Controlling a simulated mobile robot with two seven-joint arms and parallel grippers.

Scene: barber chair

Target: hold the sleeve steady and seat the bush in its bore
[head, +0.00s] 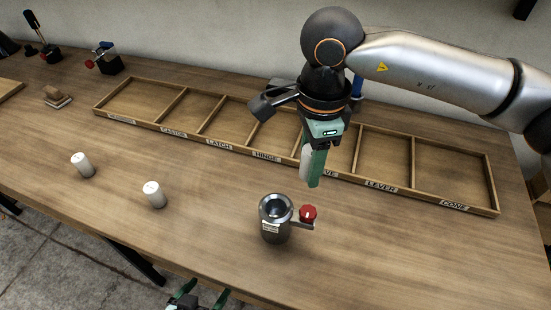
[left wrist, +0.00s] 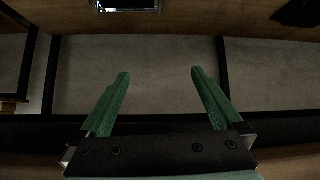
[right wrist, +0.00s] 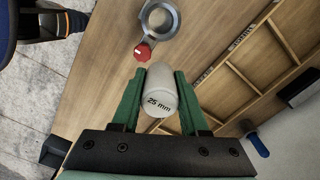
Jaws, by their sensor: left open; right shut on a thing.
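The sleeve (head: 275,230) is a dark grey metal cylinder standing upright on the bench, with an open bore on top and a red knob on a side arm. It also shows at the top of the right wrist view (right wrist: 172,34). My right gripper (head: 313,178) is shut on a white bush (head: 305,163), marked "25 mm" in the right wrist view (right wrist: 160,88). It holds the bush above the bench, behind and right of the sleeve, apart from it. My left gripper (head: 200,295) is open and empty, below the bench's front edge in the head view; its fingers fill the left wrist view (left wrist: 160,85).
Two more white cylinders (head: 83,165) (head: 155,195) stand on the left of the bench. A wooden divided tray (head: 230,148) with labelled compartments lies behind the sleeve. Small tools and a block (head: 56,97) sit at the back left. The bench around the sleeve is clear.

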